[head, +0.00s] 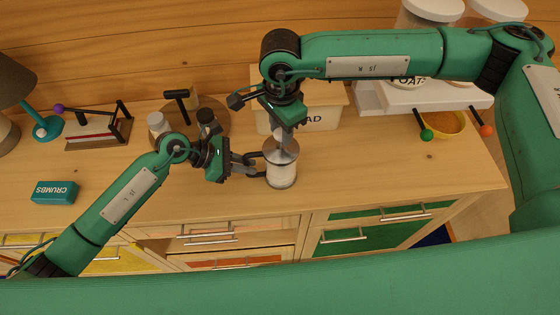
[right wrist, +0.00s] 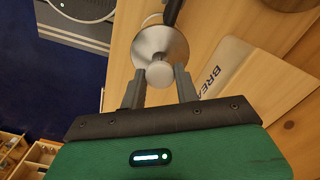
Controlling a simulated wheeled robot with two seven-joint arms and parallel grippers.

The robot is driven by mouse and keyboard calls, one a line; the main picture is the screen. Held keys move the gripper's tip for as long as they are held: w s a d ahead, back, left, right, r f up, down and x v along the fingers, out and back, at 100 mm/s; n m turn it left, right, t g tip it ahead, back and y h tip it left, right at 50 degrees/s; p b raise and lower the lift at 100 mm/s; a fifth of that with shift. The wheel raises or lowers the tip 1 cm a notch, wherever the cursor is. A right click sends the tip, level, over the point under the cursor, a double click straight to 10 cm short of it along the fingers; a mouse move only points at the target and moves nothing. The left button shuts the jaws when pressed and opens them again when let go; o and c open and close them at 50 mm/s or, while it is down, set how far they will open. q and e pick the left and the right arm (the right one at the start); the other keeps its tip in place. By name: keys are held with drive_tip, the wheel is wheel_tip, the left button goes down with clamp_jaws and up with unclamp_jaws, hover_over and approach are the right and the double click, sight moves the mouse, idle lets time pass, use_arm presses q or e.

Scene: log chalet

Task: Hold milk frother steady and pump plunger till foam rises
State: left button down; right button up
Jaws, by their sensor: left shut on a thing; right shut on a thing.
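The milk frother (head: 282,174) stands upright on the wooden counter, with a clear or whitish body and a metal lid (right wrist: 158,42). My left gripper (head: 262,166) reaches in from the left and is shut on the side of the frother. My right gripper (head: 284,128) points down from above and is shut on the plunger. In the right wrist view the plunger's round pale knob (right wrist: 160,74) sits between the fingertips, above the lid. The plunger rod is mostly hidden. I cannot make out any foam.
A bread box (head: 325,115) stands close behind the frother. A round tray with shakers (head: 158,123) is behind my left gripper. A teal crumbs box (head: 55,192) lies at left, a yellow bowl (head: 447,123) at right. The counter right of the frother is clear.

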drive_tip(key=shift+f, duration=0.55)
drive_tip(key=shift+r, duration=2.8)
drive_tip(key=shift+f, duration=0.1)
drive_tip(key=shift+f, duration=2.75)
drive_tip(key=shift+r, duration=2.85)
drive_tip(key=shift+f, duration=0.1)
